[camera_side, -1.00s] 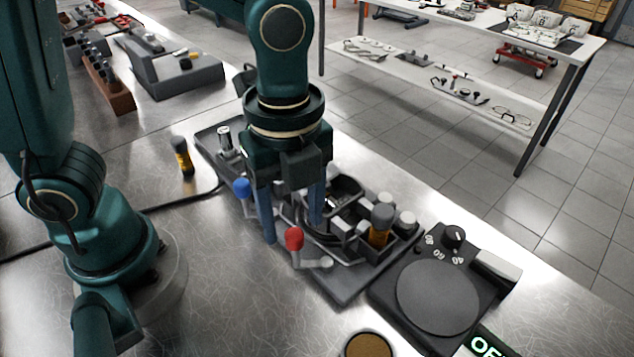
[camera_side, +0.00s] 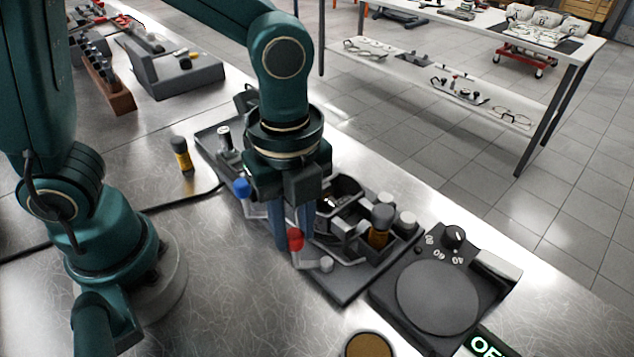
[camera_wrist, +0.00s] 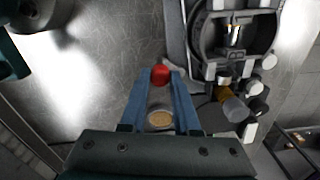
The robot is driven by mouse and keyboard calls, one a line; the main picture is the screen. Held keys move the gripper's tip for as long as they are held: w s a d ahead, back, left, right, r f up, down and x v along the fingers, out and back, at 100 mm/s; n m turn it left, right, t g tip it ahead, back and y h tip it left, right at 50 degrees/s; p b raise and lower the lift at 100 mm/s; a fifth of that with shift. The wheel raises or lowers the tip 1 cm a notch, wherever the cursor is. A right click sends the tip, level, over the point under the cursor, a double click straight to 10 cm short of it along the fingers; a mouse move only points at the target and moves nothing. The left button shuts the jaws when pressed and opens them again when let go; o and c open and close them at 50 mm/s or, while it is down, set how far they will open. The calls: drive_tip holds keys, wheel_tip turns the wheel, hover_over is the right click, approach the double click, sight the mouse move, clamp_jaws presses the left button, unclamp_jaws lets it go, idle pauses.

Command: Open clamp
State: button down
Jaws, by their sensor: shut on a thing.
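The clamp fixture is a dark base plate (camera_side: 345,290) on the metal bench. A grey lever (camera_side: 318,263) with a red knob (camera_side: 295,238) stands at its near side. The red knob also shows in the wrist view (camera_wrist: 160,74), between the tips of the blue fingers. My gripper (camera_side: 293,242) is shut on the red knob. A second knob, blue (camera_side: 241,187), is at the left part of the fixture. A round dark holder with a metal part inside shows in the wrist view (camera_wrist: 234,36); in the side view my gripper partly hides it.
A black-and-yellow tool (camera_side: 181,156) stands left of the fixture, and another (camera_side: 380,225) stands in the fixture's right end. A dark round-plate device (camera_side: 438,293) is at right. A brown disc (camera_side: 368,346) lies at the front. The front-left bench is clear.

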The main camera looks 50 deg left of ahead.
drive_tip(key=shift+d+n, duration=0.9)
drive_tip(key=shift+n, duration=1.7)
drive_tip(key=shift+d+n, duration=0.9)
drive_tip(key=shift+n, duration=1.7)
drive_tip(key=shift+d+n, duration=0.9)
drive_tip(key=shift+n, duration=1.7)
drive_tip(key=shift+w, duration=0.1)
drive_tip(key=c, duration=0.6)
unclamp_jaws()
drive_tip(key=shift+c, duration=0.2)
wheel_tip(320, 180, up, 5)
drive_tip(key=shift+r, duration=0.1)
